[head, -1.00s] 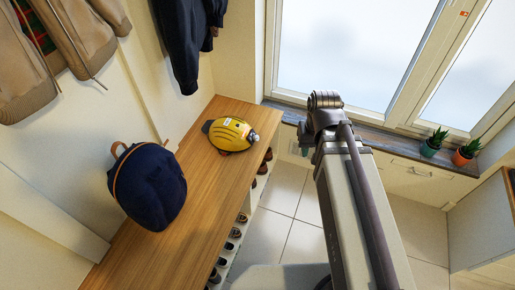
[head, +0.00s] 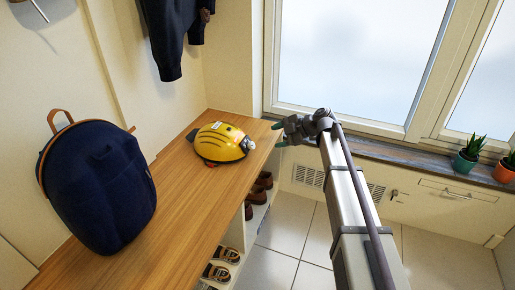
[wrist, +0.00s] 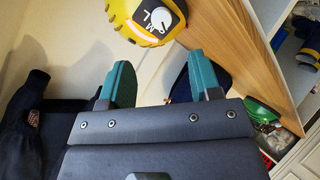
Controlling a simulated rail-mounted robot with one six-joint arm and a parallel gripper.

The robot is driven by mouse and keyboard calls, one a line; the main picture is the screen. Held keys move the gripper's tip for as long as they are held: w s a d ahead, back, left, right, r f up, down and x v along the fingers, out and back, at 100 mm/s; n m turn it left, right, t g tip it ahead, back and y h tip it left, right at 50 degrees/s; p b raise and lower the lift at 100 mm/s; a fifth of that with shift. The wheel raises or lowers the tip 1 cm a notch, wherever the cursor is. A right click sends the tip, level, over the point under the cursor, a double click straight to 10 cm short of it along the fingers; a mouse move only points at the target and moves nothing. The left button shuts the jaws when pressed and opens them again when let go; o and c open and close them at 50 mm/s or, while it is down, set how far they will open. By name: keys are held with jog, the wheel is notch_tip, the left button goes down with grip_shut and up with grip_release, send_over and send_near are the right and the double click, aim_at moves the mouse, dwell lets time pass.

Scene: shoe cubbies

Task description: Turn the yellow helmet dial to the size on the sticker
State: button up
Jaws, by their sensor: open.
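The yellow helmet (head: 226,146) with dark stripes sits on the wooden bench near its far end. A small pale sticker (head: 216,126) shows on its top, too small to read. A light dial (head: 247,144) is on its right end. In the wrist view the helmet (wrist: 126,22) is at the top edge, and the dial (wrist: 161,18) sits on a dark plate with white letters, M and L among them. Where the dial points is unclear. My gripper (head: 277,134) is open and empty, right of the helmet and apart from it; its teal fingers (wrist: 159,62) also show in the wrist view.
A navy backpack (head: 100,190) stands on the bench (head: 185,225) left of the helmet. Shoes (head: 217,272) fill the cubbies below. A dark jacket (head: 172,35) hangs above. The window sill (head: 400,155) with potted plants (head: 468,155) is at right.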

aim_at(253, 145)
jog(key=b+x, duration=0.6)
jog(key=x, duration=0.4)
jog(key=shift+f, duration=0.3)
jog(key=shift+a, duration=0.35)
jog(key=c, duration=0.9)
